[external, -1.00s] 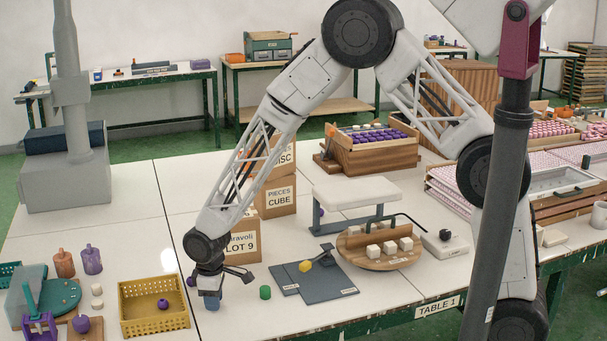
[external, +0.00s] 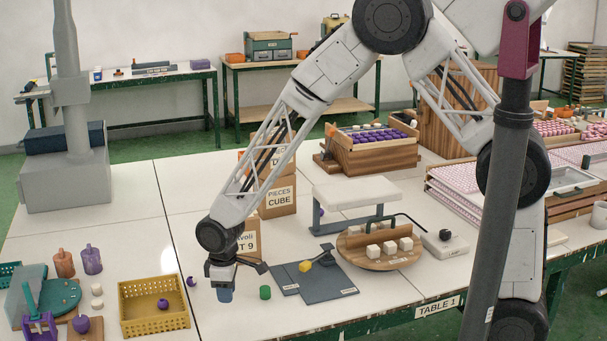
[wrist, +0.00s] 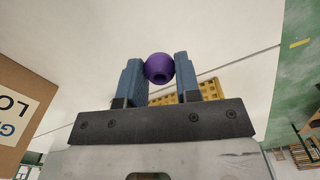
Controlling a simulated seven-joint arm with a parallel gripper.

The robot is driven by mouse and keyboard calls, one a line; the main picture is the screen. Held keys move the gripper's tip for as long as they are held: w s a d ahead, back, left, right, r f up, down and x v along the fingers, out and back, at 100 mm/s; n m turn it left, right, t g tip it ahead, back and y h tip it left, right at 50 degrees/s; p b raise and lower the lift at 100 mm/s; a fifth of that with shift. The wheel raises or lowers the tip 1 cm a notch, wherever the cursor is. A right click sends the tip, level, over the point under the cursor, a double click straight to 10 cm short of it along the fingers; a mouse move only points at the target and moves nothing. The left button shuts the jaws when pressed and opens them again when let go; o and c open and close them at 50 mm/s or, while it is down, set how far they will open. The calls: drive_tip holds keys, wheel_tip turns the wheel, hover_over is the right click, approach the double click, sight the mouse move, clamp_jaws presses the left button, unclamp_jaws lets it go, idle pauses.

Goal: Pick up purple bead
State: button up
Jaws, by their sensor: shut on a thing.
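My gripper (external: 224,295) is shut on a purple bead. In the wrist view, the round purple bead (wrist: 159,68) sits between the tips of the two blue fingers of my gripper (wrist: 160,80) and touches both. A dark hole shows in the bead. In the external view the fingers hide the held bead. My gripper is low over the white table, left of a green piece (external: 265,292). Another purple bead (external: 191,281) is on the table to its left, and one more purple bead (external: 163,304) lies in the yellow crate.
The yellow crate (external: 150,326) stands to the left of my gripper. Cardboard boxes (external: 277,196) stand behind it. Dark grey mats (external: 325,285) and a round wooden board (external: 372,262) are to the right. The table front near my gripper is clear.

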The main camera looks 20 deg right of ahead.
drive_tip(key=s+d, duration=0.2)
drive_tip(key=d, duration=0.1)
drive_tip(key=s+d, duration=0.3)
drive_tip(key=s+d+r, duration=0.1)
drive_tip(key=s+d, duration=0.1)
drive_tip(key=s, duration=0.1)
drive_tip(key=shift+d, duration=0.4)
idle(0.4)
drive_tip(key=w+a+r, duration=0.2)
drive_tip(key=w+a, duration=0.2)
drive_tip(key=a, duration=0.4)
drive_tip(key=w+a+r, duration=0.1)
drive_tip(key=w+a, duration=0.4)
drive_tip(key=a, duration=0.3)
wheel_tip(320, 180, up, 3)
hover_over(145, 309)
drive_tip(key=shift+s+a+f, duration=0.1)
drive_tip(key=shift+f, duration=3.15)
drive_tip(key=shift+f, duration=0.1)
drive_tip(key=shift+f, duration=1.75)
